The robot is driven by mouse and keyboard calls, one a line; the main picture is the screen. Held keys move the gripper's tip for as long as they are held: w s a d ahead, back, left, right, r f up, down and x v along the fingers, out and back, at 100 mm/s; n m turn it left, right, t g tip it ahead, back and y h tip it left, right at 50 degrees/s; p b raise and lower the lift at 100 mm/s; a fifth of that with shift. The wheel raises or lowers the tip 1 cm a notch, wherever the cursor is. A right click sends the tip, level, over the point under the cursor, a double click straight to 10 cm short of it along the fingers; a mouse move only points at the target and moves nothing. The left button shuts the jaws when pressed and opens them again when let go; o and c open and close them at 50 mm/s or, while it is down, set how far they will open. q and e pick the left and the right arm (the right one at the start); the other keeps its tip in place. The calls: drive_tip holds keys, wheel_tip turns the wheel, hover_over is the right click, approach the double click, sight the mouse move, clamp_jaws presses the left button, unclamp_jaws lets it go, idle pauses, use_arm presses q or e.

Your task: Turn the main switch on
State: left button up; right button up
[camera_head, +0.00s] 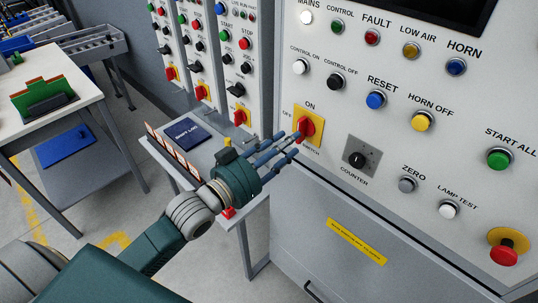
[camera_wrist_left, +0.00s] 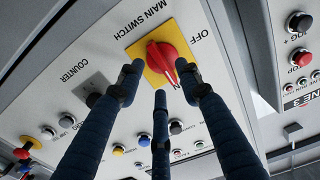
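The main switch is a red knob (camera_head: 306,127) on a yellow plate (camera_head: 313,138) on the grey control panel, with ON lettered above it and OFF to its left. In the left wrist view the knob (camera_wrist_left: 163,58) appears upside down. Its white mark points away from the MAIN SWITCH lettering, roughly toward the ON side. My left gripper (camera_head: 291,145) has its three blue fingers spread and pointing at the knob. In the wrist view the fingertips (camera_wrist_left: 158,88) stand around its near side and hold nothing; contact cannot be told. My right gripper is not in view.
A counter dial (camera_head: 357,158), several push buttons and a red emergency button (camera_head: 504,254) sit on the same panel. A small table with a blue book (camera_head: 187,134) stands beside the panel. Narrow switch cabinets (camera_head: 238,60) stand behind it.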

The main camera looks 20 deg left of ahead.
use_arm(q)
drive_tip(key=v, duration=0.7)
drive_tip(key=shift+s, duration=0.1)
